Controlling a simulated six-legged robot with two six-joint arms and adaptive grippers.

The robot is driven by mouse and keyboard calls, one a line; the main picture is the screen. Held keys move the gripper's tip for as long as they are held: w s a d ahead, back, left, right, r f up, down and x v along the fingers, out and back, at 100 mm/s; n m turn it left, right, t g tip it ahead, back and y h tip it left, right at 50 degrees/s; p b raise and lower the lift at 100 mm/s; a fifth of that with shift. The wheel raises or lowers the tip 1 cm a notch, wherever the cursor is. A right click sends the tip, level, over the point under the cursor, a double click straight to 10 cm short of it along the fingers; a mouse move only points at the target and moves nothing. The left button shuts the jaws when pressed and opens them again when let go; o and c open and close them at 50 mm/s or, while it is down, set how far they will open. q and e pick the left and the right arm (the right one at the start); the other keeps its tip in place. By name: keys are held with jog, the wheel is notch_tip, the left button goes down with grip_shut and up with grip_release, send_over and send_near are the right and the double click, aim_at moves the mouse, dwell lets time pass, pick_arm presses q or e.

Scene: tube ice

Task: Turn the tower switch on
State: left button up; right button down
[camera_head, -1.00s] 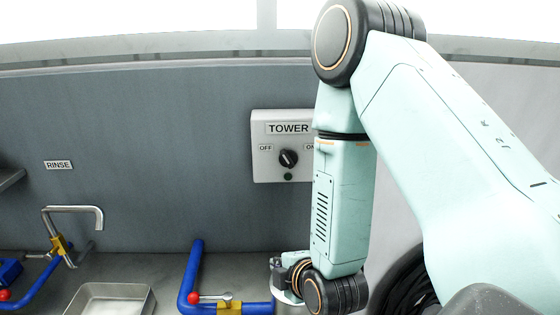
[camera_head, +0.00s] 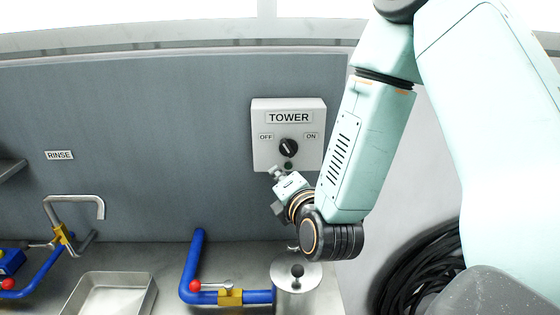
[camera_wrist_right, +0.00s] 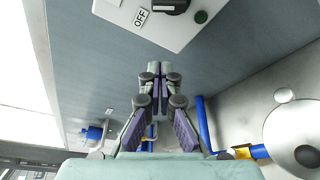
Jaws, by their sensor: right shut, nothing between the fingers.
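The tower switch box (camera_head: 262,142) is a pale panel on the grey wall, marked TOWER, OFF on the left and ON on the right. Its black rotary knob (camera_head: 288,147) sits in the middle; its exact pointing is too small to tell. A small dark green lamp (camera_head: 288,165) is below it. In the right wrist view the knob (camera_wrist_right: 170,5) is cut by the top edge, beside the OFF label and green lamp (camera_wrist_right: 201,17). My right gripper (camera_head: 277,172) is shut and empty, just below the knob and apart from it. My left gripper is out of view.
Below stand a steel cylinder with a black-knobbed lid (camera_head: 297,278), a blue pipe (camera_head: 190,265) with a red-ended valve lever, and a metal tray (camera_head: 112,296). A RINSE label (camera_head: 59,155) and a bent tap (camera_head: 75,199) are left. Black hoses (camera_head: 425,265) coil at right.

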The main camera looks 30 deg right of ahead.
aim_at(289, 150)
jog(key=p+x, duration=0.1)
jog(key=x, duration=0.8)
jog(key=shift+w+f, duration=0.1)
jog(key=shift+w, duration=0.3)
jog(key=shift+s+d+r+p, duration=0.6)
jog(key=shift+d+p, duration=0.05)
jog(key=shift+d, duration=0.1)
jog(key=shift+s+d+r+p, duration=0.4)
jog(key=shift+s+d, duration=0.15)
jog(key=shift+d, duration=0.25)
jog(key=shift+w, duration=0.1)
jog(key=shift+a, duration=0.15)
